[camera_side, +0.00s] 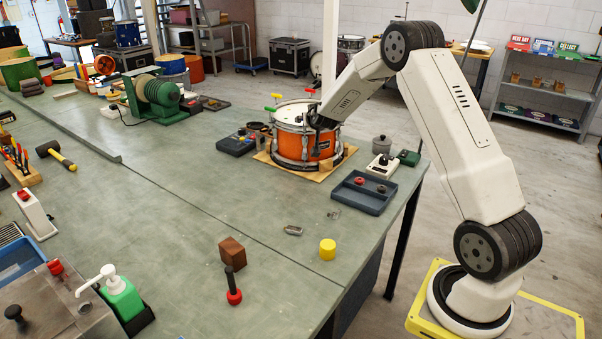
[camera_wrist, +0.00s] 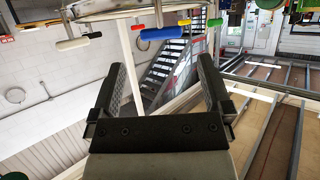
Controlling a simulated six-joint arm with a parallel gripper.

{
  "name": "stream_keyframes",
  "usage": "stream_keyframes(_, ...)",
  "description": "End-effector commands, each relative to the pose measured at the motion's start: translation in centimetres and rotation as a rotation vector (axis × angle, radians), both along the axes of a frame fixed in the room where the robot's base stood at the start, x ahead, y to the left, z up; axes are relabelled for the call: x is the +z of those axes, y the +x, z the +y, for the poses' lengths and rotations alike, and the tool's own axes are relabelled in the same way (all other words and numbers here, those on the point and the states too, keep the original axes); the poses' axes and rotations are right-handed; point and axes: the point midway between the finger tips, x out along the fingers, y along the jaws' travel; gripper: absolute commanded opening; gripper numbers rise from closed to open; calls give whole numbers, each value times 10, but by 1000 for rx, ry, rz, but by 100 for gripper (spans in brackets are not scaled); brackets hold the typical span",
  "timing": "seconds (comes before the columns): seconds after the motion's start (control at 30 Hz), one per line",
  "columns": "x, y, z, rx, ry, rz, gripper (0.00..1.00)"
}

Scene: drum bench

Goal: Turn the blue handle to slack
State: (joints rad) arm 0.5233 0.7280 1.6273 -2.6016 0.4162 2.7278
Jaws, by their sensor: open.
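The blue handle (camera_wrist: 162,33) shows near the top of the wrist view, lying crosswise. In the side view I cannot pick it out; my gripper and arm cover that part of the drum. The orange drum (camera_side: 321,144) stands upright on a wooden board (camera_side: 276,163), with coloured T-handles around its rim. My gripper (camera_wrist: 165,66) is open and empty. In the wrist view the blue handle lies beyond the fingertips, roughly in line with the gap and apart from them. In the side view my gripper (camera_side: 313,119) is at the drum's right rim.
A green handle (camera_side: 270,109) is on the drum's left rim. A dark box (camera_side: 236,143) and a blue-grey tray (camera_side: 363,192) are near the drum.

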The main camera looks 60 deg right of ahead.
Motion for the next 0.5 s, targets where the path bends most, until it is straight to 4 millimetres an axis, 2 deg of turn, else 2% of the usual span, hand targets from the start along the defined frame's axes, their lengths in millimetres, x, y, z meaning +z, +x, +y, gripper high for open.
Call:
stream_keyframes(0.27,-33,-12,8,-5,95,130,100)
stream_keyframes(0.5,-68,-21,29,48,228,246,100)
